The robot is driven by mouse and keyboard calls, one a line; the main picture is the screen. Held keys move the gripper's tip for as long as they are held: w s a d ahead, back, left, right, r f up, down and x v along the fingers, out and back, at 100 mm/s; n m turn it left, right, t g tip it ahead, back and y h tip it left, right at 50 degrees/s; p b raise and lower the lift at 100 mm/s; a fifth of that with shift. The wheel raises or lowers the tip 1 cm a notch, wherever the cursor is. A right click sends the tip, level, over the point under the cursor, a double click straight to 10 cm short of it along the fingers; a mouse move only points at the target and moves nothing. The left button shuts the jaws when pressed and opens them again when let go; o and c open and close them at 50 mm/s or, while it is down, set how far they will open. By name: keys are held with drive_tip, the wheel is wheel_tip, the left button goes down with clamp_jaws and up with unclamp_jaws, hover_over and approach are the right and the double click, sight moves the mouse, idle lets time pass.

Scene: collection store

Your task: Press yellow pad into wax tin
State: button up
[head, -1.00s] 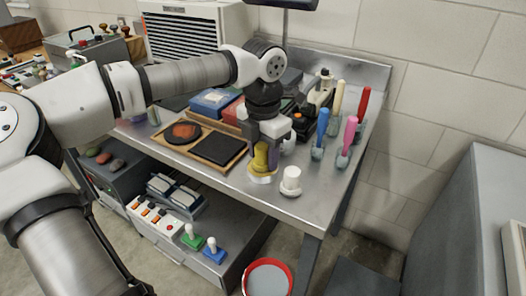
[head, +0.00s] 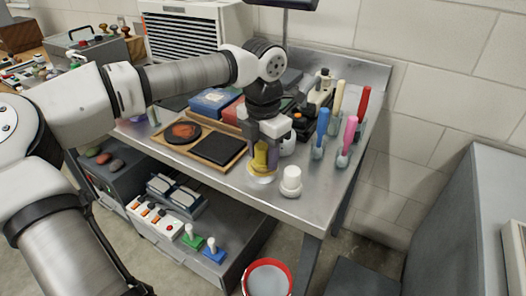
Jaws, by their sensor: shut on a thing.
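My gripper (head: 266,155) points down over the front part of the metal bench, shut on the yellow pad (head: 260,158). The pad is upright between the fingers, and the fingers hide part of it. A small round, pale yellowish shape, which looks like the wax tin (head: 262,179), lies on the bench directly under the pad. The pad's lower end is at or very close to the tin. I cannot tell whether it is pressed into the wax.
A white knobbed piece (head: 291,181) stands just right of the tin. A wooden tray (head: 172,153) with an orange-topped disc and a black pad lies left. Blue, pink, cream and red handled tools (head: 322,130) stand at right. A red-rimmed bucket (head: 268,278) is below the bench's front edge.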

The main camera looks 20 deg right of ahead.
sight(263, 146)
drive_tip(key=shift+r+p, duration=2.35)
drive_tip(key=shift+r, duration=1.15)
